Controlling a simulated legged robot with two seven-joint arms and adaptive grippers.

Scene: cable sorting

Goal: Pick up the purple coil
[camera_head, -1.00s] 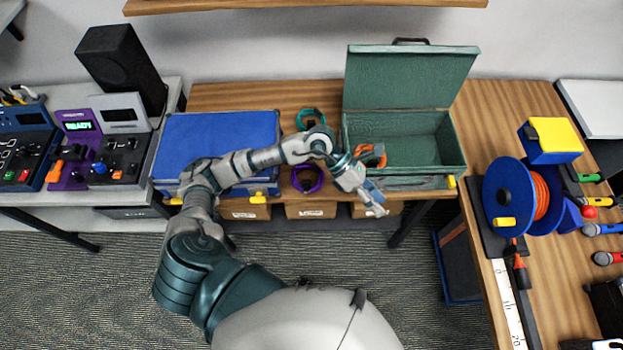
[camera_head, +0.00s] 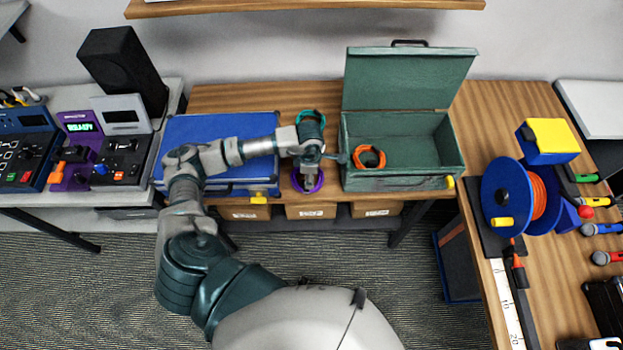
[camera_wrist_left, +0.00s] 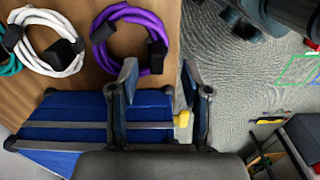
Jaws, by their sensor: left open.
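The purple coil (camera_head: 320,183) lies near the front edge of the wooden table, partly hidden under my left gripper (camera_head: 309,184) in the head view. In the left wrist view the purple coil (camera_wrist_left: 140,17) is a ring of cable with a dark clasp, lying flat at the wood's edge. My left gripper (camera_wrist_left: 158,72) is open with nothing between its fingers. Its fingertips appear just below the coil in that view, and I see no grip on it. My right gripper is not in view.
A white coil (camera_wrist_left: 76,60) lies beside the purple one, with a teal coil (camera_head: 323,116) behind. A blue case (camera_head: 215,130) stands to the left. An open green box (camera_head: 425,150) on the right holds an orange coil (camera_head: 358,154). Labelled bins (camera_head: 311,211) sit below.

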